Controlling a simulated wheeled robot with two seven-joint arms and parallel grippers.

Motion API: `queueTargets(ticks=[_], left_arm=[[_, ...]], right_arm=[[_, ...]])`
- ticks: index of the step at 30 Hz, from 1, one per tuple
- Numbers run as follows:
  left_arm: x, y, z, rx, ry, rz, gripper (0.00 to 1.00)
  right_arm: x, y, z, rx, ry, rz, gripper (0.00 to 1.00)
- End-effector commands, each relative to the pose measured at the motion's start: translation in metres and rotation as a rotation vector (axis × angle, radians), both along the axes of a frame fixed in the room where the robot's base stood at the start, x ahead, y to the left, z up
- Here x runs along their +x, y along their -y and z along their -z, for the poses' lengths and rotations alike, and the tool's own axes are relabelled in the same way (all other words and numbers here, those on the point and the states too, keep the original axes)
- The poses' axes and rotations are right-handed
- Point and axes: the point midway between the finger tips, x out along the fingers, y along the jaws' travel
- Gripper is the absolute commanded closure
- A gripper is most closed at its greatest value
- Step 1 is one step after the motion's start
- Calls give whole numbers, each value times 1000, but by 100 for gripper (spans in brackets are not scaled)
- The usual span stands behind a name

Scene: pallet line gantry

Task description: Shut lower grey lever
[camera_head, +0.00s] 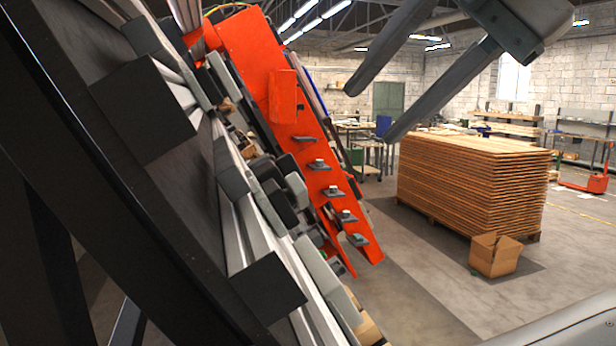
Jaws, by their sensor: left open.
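The picture is strongly tilted. A machine with metal rails (262,232) and black blocks fills the left side. Several rounded grey and black parts sit along the rails, among them a grey rounded part (297,190) about midway down. I cannot tell which of these is the lower grey lever, or its position. My left gripper (371,114) reaches in at the upper right. Its two long grey fingers are spread wide with nothing between them. They are apart from the machine, to the right of its orange panel. My right gripper is not seen.
The orange panel (262,62) with several small brackets stands beside the rails. A tall stack of wooden boards (470,180) and a cardboard box (495,255) stand on the floor at right. Open floor lies between the stack and the machine.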

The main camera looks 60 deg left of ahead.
Motion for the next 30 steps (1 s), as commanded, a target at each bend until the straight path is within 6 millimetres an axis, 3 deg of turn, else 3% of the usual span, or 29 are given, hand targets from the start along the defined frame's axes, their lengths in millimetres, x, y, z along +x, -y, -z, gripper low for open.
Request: queueTargets(ticks=[21,30], left_arm=[[-29,-75,79,-2,-2,0,58],[-37,-95,104,-1,0,-1,58]], right_arm=[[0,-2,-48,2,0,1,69],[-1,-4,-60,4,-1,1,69]])
